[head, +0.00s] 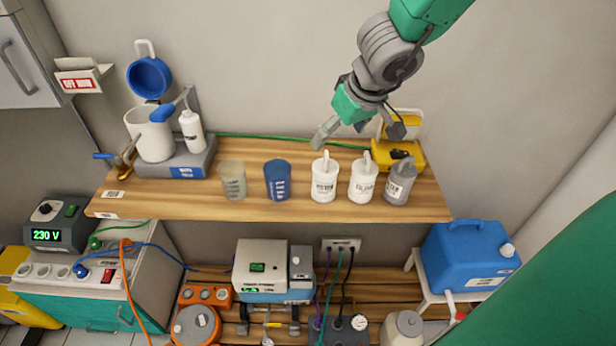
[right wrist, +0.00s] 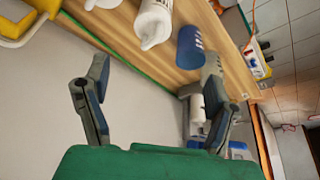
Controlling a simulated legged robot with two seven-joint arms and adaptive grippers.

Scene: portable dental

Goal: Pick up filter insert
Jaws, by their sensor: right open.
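No part is clearly marked as the filter insert. Three small canisters with upright grips stand in a row on the wooden shelf (head: 250,207): a white one (head: 324,187), a second white one (head: 362,186) and a grey one (head: 399,188). Their labels are too small to read surely. My right gripper (head: 360,128) is open and empty above the back of the shelf, behind the canisters and apart from them. In the right wrist view its spread fingers (right wrist: 155,75) have nothing between them; a white canister (right wrist: 153,22) lies beyond. My left gripper is not in view.
A blue cup (head: 277,180) and a translucent cup (head: 232,180) stand left of the canisters. A yellow case (head: 411,151) sits close behind, at the right. A white pot (head: 153,137) with its blue lid open and a white bottle (head: 191,131) stand at the left.

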